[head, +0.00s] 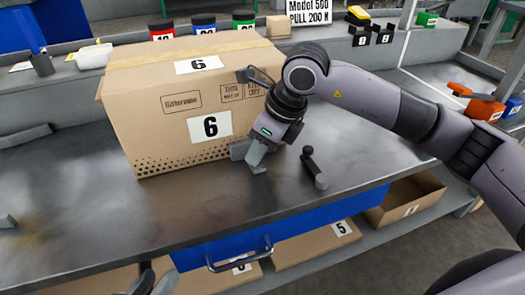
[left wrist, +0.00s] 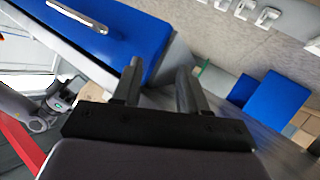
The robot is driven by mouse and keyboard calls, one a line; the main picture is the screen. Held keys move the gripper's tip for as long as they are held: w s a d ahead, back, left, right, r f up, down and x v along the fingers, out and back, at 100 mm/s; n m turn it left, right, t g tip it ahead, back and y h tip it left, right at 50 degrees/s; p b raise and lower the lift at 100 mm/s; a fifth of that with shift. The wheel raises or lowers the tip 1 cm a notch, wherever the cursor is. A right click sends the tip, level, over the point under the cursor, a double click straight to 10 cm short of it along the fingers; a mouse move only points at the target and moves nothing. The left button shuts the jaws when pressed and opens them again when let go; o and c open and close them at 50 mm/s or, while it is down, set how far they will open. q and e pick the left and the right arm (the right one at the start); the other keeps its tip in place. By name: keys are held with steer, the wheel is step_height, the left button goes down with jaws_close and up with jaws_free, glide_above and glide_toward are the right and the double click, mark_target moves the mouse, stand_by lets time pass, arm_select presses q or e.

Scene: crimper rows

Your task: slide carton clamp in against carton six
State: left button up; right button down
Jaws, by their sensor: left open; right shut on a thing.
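Carton six (head: 160,110), a brown box with "6" on its top and front, stands upright on the grey bench. My right gripper (head: 258,158) is at its lower right front corner. It is shut on a small grey piece, which I take to be the carton clamp (head: 239,150). The piece appears close to the carton's front right edge; whether it touches is unclear, as the gripper partly hides it. My left gripper (head: 152,284) is at the bottom edge of the head view; in the left wrist view (left wrist: 160,85) its two fingers are apart and empty.
A dark lever with a knob (head: 314,168) stands on the bench right of my right gripper. A blue drawer with a handle (head: 240,256) is under the front edge. Numbered cartons (head: 318,243) lie on the shelf below.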

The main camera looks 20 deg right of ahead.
arm_select(q)
steer(key=shift+s+r, duration=0.1)
steer(key=shift+s, duration=0.05)
arm_select(e)
steer(key=shift+s, duration=0.15)
arm_select(q)
steer(key=shift+s+d, duration=0.1)
arm_select(e)
steer(key=c, duration=1.1)
jaws_free()
steer(key=shift+r, duration=0.1)
steer(key=shift+s+d+r, duration=0.1)
steer(key=shift+r, duration=0.15)
arm_select(q)
steer(key=shift+s+a+y+p, duration=0.2)
steer(key=shift+a+y+p, duration=0.4)
steer(key=shift+a+p, duration=0.4)
arm_select(e)
steer(key=v, duration=0.6)
steer(key=shift+r, duration=0.15)
